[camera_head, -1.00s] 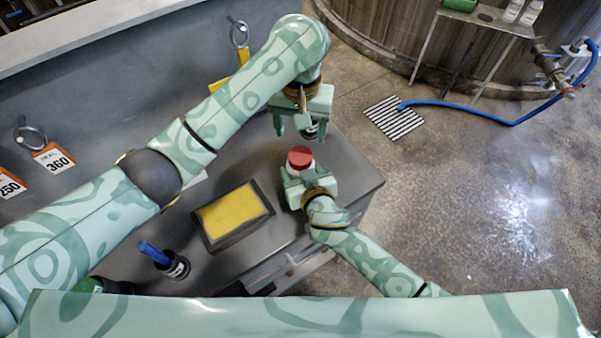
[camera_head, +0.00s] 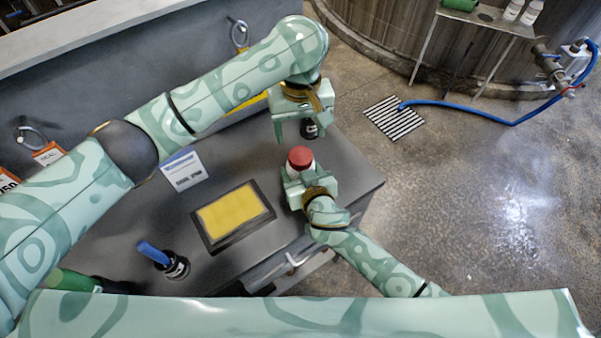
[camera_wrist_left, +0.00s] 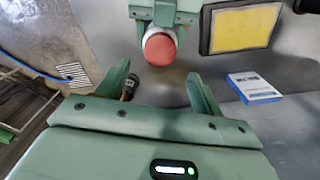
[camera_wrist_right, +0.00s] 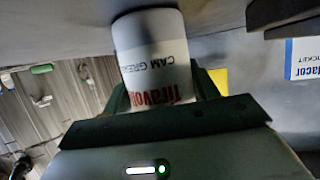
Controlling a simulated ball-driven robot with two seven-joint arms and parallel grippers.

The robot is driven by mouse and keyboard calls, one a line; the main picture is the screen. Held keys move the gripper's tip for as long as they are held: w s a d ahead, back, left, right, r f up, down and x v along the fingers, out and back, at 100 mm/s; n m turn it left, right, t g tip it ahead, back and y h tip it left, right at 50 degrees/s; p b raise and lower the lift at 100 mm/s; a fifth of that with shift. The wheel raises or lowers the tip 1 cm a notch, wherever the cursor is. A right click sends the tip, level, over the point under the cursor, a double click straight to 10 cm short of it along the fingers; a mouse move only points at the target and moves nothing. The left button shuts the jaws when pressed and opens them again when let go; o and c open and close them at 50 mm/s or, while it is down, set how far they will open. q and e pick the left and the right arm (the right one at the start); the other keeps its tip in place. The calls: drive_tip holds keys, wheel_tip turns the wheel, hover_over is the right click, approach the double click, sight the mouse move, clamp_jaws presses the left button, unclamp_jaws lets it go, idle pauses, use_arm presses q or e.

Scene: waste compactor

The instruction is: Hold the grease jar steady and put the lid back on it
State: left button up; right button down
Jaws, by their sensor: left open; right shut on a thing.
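The grease jar (camera_wrist_right: 157,60) is white with "CAM GREASE" lettering. My right gripper (camera_head: 301,177) is shut around its body and holds it upright near the bench's right end. A red round lid (camera_head: 300,156) sits at the jar's top; I cannot tell whether it is fully seated. It also shows in the left wrist view (camera_wrist_left: 159,48), with the right gripper behind it. My left gripper (camera_head: 302,135) is open and empty, beyond the jar and apart from the lid. In the left wrist view, its fingers (camera_wrist_left: 158,72) point towards the lid.
A dark bottle (camera_wrist_left: 130,88) stands close to one left finger. A yellow pad in a dark tray (camera_head: 234,214), a white-and-blue ticket box (camera_head: 184,168) and a blue-handled tool in a dark holder (camera_head: 176,266) stand on the grey bench (camera_head: 350,178). Bare bench lies right of the jar.

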sight(300, 155)
use_arm(q)
drive_tip(key=shift+f, duration=3.95)
drive_tip(key=c, duration=1)
drive_tip(key=m, duration=1)
